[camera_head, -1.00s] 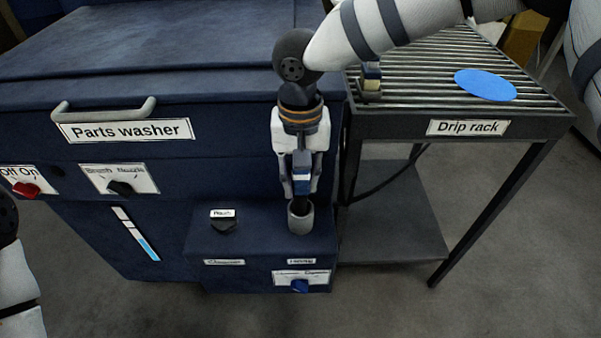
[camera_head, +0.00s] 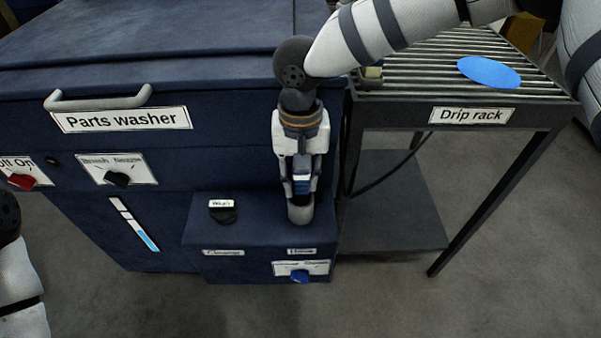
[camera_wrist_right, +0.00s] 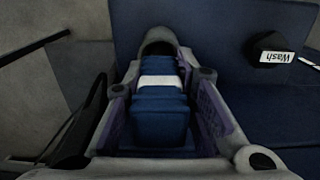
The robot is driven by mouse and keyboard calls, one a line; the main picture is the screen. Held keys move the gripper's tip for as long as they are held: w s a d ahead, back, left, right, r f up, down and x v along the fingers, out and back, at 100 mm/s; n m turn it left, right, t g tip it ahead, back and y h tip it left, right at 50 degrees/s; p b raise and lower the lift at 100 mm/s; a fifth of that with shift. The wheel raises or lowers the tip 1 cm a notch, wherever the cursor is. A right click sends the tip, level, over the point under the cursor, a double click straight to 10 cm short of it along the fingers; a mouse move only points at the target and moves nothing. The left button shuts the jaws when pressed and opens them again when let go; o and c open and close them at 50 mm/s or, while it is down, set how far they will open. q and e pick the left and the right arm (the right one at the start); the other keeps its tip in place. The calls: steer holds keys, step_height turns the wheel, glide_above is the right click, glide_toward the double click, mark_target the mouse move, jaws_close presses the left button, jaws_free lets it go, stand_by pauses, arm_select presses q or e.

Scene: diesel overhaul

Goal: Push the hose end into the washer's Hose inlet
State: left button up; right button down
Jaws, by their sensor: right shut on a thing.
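My right gripper (camera_head: 301,190) points down over the lower box of the blue parts washer (camera_head: 225,245). It is shut on the hose end (camera_head: 301,184), a blue piece with a white band that also shows between the fingers in the right wrist view (camera_wrist_right: 160,112). The grey round hose inlet (camera_head: 300,214) stands on top of the box, directly under the fingertips. The hose end's tip is at or in the inlet; the gripper hides how deep it sits. My left arm shows only at the left edge; its gripper is not in view.
The drip rack (camera_head: 472,115) stands to the right with a blue disc (camera_head: 489,72) on its bars. A dark hose (camera_head: 385,180) hangs under the rack.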

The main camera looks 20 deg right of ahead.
steer(key=shift+f, duration=0.95)
steer(key=c, duration=1.2)
jaws_free()
steer(key=shift+c, duration=0.2)
